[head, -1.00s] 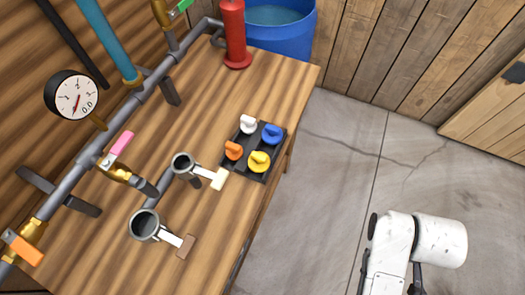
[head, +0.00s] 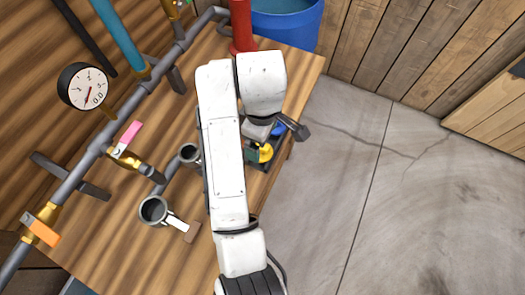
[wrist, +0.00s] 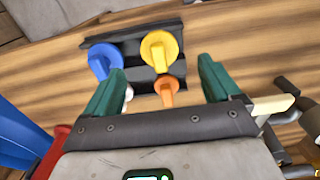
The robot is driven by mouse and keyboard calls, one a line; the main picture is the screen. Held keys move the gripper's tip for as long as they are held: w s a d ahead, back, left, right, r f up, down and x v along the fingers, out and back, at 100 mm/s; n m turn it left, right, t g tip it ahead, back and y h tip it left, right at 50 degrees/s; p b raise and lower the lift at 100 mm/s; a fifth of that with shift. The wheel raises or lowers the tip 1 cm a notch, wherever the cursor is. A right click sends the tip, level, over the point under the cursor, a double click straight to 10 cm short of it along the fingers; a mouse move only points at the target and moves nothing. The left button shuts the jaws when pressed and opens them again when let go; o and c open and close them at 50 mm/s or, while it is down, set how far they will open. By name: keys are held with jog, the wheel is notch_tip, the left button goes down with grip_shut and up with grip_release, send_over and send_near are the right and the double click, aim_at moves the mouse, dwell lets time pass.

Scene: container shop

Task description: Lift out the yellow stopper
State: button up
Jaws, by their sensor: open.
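The yellow stopper (wrist: 160,50) sits in a black tray (wrist: 133,45) on the wooden bench. In the wrist view it lies ahead of my gripper (wrist: 160,90), between the lines of the two green fingers. My gripper is open with nothing between the fingertips, and the stopper is apart from them. In the head view the yellow stopper (head: 266,152) shows beside my gripper, and my arm hides much of the tray. A blue stopper (wrist: 103,60) and an orange stopper (wrist: 166,90) are next to it. The white stopper is mostly hidden behind the left finger.
Two grey cups or pipe ends (head: 153,209) with handles stand on the bench (head: 110,235) left of my arm. Pipes, valves and a gauge (head: 88,87) line the wall. A red cylinder (head: 241,25) and a blue barrel (head: 287,20) stand at the back. The floor at right is clear.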

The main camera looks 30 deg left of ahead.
aim_at(262, 151)
jog(key=shift+f+p, duration=0.4)
jog(key=shift+f, duration=0.45)
notch_tip(262, 151, down, 6)
jog(key=shift+f+p, duration=0.25)
jog(key=shift+p, duration=0.05)
jog(key=c, duration=1.1)
jog(key=shift+r, duration=0.15)
jog(key=shift+c, duration=0.2)
